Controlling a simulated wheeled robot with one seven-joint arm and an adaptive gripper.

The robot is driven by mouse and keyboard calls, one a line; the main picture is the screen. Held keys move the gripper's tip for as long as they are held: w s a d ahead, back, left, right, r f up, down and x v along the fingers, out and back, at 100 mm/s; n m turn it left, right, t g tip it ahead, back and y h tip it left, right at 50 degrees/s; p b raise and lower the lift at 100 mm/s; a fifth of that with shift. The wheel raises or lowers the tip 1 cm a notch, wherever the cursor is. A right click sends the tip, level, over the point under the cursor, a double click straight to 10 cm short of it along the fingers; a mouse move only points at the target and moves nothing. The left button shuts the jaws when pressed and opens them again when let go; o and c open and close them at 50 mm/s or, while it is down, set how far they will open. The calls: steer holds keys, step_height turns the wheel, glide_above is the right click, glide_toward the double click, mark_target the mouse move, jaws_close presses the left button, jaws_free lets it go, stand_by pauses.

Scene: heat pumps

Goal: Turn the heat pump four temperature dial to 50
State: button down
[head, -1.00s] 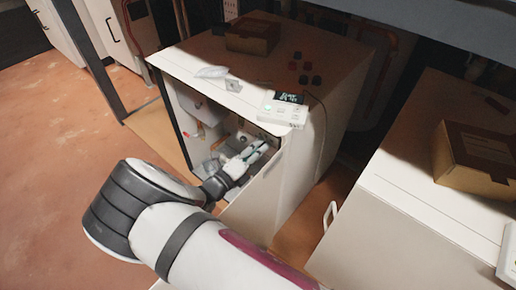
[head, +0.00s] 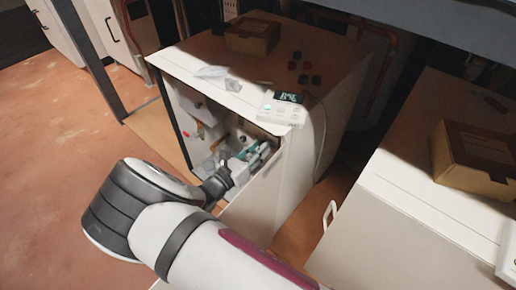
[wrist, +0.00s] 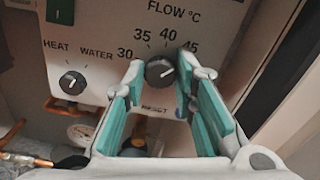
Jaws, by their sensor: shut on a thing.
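The flow temperature dial (wrist: 160,72) is a round dark knob with a pale pointer line, on a white panel with visible marks 30, 35, 40 and 45. Its pointer leans up and right, roughly toward the 40 to 45 side. My gripper (wrist: 161,74) has its teal-padded fingers on either side of the dial and is shut on it. In the head view my gripper (head: 262,154) reaches into the open front of the white heat pump cabinet (head: 318,150). The dial cannot be made out there. No 50 mark is visible in the wrist view.
A HEAT/WATER selector knob (wrist: 72,82) and a green switch (wrist: 60,10) sit left of the dial. A gauge (wrist: 82,132) and copper pipes lie below. A controller (head: 281,109) and cardboard box (head: 252,37) rest on the cabinet top. Another cabinet (head: 400,213) stands right.

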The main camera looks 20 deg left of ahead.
steer(key=shift+s+f+m, duration=0.1)
steer(key=shift+s+m, duration=0.05)
steer(key=shift+m, duration=3.45)
steer(key=c, duration=1.3)
jaws_free()
steer(key=v, duration=1.2)
